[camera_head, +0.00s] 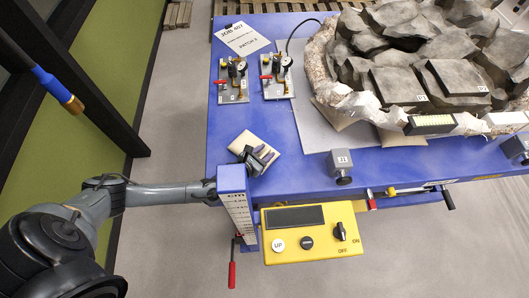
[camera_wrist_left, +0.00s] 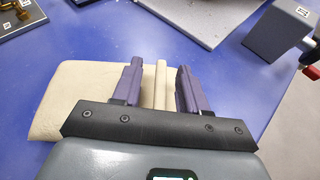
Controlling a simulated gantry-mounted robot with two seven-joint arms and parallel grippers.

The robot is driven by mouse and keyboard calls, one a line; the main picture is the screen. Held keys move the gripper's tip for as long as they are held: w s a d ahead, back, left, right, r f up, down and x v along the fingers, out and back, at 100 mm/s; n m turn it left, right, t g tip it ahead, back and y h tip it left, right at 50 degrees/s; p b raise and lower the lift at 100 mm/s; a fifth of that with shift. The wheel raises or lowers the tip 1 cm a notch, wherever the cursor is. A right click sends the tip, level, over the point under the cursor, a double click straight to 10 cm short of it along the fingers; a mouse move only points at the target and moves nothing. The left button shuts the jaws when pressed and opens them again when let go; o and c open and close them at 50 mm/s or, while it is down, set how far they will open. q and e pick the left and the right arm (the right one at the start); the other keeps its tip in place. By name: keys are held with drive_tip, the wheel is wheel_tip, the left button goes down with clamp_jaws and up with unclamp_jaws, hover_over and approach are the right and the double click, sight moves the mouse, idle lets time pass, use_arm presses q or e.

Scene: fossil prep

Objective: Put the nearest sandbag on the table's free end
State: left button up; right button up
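A cream sandbag (camera_head: 258,143) lies on the blue table (camera_head: 222,125) near its front left corner. My left gripper (camera_head: 259,157) is over the sandbag's near side. In the left wrist view, the sandbag (camera_wrist_left: 60,100) spreads under both purple fingers of the gripper (camera_wrist_left: 158,75). The fingers are apart, with a narrow raised cream ridge (camera_wrist_left: 160,82) between them and a gap on each side. Part of the bag is hidden by the gripper. Other cream bags (camera_head: 339,116) show under the edge of the fossil. My right gripper is out of view.
The rocky fossil block (camera_head: 400,85) fills the table's right part. Two gauge plates (camera_head: 233,90) and a paper sign (camera_head: 243,38) lie at the left. A grey block (camera_head: 341,167) and yellow control box (camera_head: 311,234) are at the front. Blue tabletop is bare around the sandbag.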

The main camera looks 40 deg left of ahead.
use_arm(q)
drive_tip(key=v, duration=1.2)
drive_tip(key=shift+r, duration=0.1)
idle(0.4)
